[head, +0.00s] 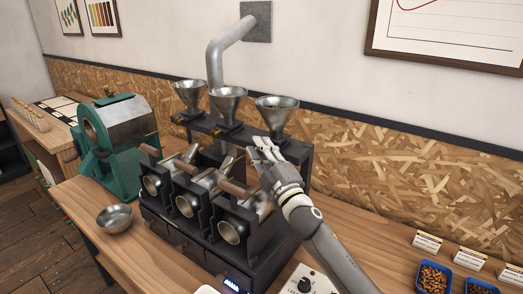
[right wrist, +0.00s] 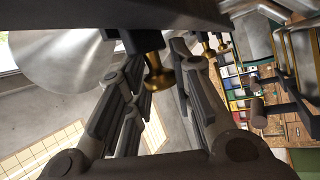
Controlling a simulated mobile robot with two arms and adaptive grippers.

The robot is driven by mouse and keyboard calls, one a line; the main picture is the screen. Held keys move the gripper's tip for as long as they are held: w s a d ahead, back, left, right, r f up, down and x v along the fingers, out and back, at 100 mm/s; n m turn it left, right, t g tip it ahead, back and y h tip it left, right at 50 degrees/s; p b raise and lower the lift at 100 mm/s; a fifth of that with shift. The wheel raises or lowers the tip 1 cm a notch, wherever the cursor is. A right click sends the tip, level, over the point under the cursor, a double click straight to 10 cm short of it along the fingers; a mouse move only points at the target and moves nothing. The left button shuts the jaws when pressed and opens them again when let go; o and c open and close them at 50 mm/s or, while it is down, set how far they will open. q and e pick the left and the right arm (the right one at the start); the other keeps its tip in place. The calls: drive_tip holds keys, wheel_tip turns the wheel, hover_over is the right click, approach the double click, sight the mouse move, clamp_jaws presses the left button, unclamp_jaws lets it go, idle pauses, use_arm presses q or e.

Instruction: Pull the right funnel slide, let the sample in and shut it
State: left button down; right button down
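Three metal funnels stand in a row on a dark frame above the sample roaster. The right funnel (head: 276,112) has a dark fill in its cone. My right gripper (head: 262,150) is just below and in front of it. In the right wrist view, the brass slide knob (right wrist: 158,76) lies between the fingertips of my right gripper (right wrist: 162,66). The fingers look parted, with a small gap on the right side; I cannot tell whether either touches the knob. The slide plate is largely hidden. My left gripper is not in view.
The middle funnel (head: 228,100) and left funnel (head: 190,95) stand close by on the left. The roaster's drums (head: 230,232) face forward below. A metal bowl (head: 115,217) and green machine (head: 112,135) are to the left; blue bean trays (head: 434,277) are at the right.

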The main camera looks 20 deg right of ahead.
drive_tip(key=shift+f, duration=0.1)
drive_tip(key=shift+s+a, duration=1)
drive_tip(key=shift+a, duration=0.3)
drive_tip(key=c, duration=1.3)
unclamp_jaws()
drive_tip(key=shift+d+f, duration=0.1)
drive_tip(key=shift+d, duration=0.1)
drive_tip(key=shift+o, duration=0.2)
drive_tip(key=shift+a, duration=0.1)
drive_tip(key=v, duration=1.2)
